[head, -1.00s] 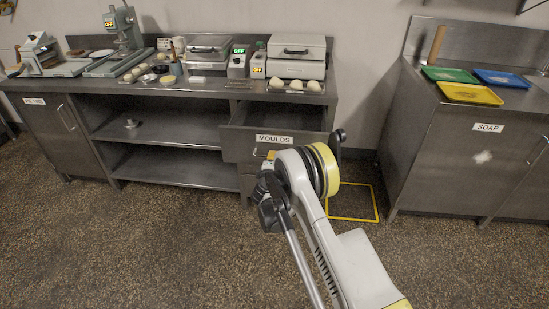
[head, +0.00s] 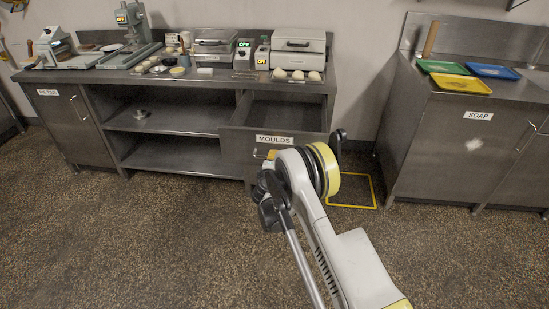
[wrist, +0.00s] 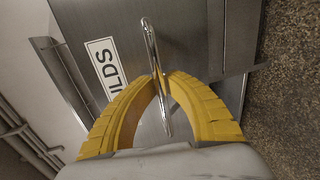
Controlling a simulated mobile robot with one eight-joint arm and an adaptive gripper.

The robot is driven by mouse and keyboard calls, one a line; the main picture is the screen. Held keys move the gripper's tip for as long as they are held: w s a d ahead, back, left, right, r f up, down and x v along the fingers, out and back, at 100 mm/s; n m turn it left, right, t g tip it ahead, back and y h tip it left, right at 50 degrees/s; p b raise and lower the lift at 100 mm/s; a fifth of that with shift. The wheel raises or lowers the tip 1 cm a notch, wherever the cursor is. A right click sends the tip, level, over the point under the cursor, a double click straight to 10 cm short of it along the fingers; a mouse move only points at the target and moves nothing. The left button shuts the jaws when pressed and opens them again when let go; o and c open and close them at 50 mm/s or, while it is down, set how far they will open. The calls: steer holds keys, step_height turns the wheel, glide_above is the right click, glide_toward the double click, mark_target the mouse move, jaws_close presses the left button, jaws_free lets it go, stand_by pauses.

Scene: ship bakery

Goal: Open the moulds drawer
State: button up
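The moulds drawer (head: 237,148) is pulled well out from under the right end of the steel counter; its label "MOULDS" faces me. The visible part of its inside looks empty. In the wrist view the drawer front (wrist: 195,30) fills the middle, with part of the label beside the bar handle (wrist: 151,45). My gripper (wrist: 161,82) has its yellow fingers closed around this shiny handle. In the head view my wrist hides most of the handle; only a bit of my gripper (head: 271,155) shows in front of the drawer.
The counter (head: 190,82) carries presses, switch boxes and dough balls. Open shelves (head: 165,120) are left of the drawer. A sink cabinet labelled "SOAP" (head: 440,150) with coloured trays stands right. A yellow floor outline (head: 373,190) lies between. The speckled floor before me is clear.

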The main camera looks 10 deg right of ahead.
steer(key=o, duration=0.3)
steer(key=shift+r, duration=0.1)
steer(key=shift+s, duration=0.1)
steer(key=v, duration=0.7)
steer(key=shift+s+a, duration=0.1)
steer(key=shift+s, duration=0.15)
